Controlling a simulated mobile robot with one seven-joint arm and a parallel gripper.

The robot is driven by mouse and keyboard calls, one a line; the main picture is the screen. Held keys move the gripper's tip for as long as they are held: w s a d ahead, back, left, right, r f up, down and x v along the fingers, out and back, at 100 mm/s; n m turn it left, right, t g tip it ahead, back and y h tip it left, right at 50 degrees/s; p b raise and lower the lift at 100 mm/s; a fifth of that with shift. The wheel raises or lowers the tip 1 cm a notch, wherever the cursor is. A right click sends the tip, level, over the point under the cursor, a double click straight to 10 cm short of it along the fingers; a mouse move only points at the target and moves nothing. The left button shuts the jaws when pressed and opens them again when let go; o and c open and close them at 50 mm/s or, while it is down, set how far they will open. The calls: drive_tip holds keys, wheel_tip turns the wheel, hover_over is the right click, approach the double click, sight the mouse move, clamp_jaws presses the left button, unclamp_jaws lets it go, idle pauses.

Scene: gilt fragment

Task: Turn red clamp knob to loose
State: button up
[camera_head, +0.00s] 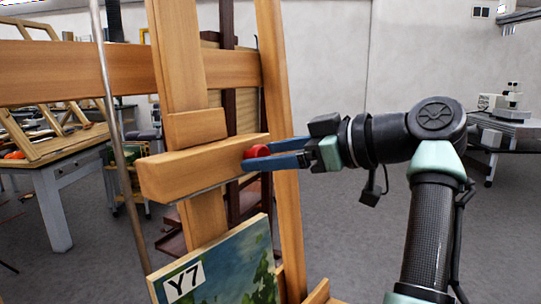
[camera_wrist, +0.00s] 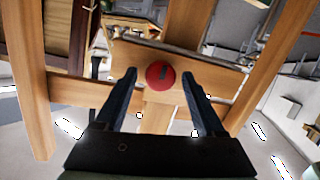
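The red clamp knob (camera_head: 257,151) sits at the right end of the wooden clamp block (camera_head: 190,172) on the easel. It also shows as a red disc with a dark mark in the wrist view (camera_wrist: 160,74). My gripper (camera_head: 248,156) comes in from the right with its blue fingers level. In the wrist view my gripper (camera_wrist: 159,74) is open, with one finger on each side of the knob and a visible gap on both sides. In the head view the fingers partly cover the knob.
A painting (camera_head: 222,268) marked Y7 rests on the easel below the block. A wooden easel post (camera_head: 283,130) stands close beside my gripper. A thin metal rod (camera_head: 118,150) runs down at the left. A work table (camera_head: 60,180) stands behind at left.

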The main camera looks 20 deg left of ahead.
drive_tip(key=shift+d, duration=0.1)
drive_tip(key=b+v, duration=0.2)
drive_tip(key=v, duration=1)
drive_tip(key=shift+d, duration=0.4)
drive_tip(key=w+f+m+t+h+p, duration=0.1)
drive_tip(key=w+f+m+t+h, duration=0.15)
drive_tip(key=w+m+t, duration=0.4)
drive_tip(key=s+r+m+t+h+p, duration=0.1)
drive_tip(key=s+r+m+t+h, duration=0.4)
drive_tip(key=s, duration=0.6)
drive_tip(key=s+r+m+t+h, duration=0.4)
drive_tip(key=s+r+t+h, duration=0.2)
drive_tip(key=s+t, duration=0.5)
wheel_tip(320, 180, up, 3)
drive_tip(key=shift+s+f+m+p, duration=0.15)
drive_tip(key=shift+s+m+p, duration=0.2)
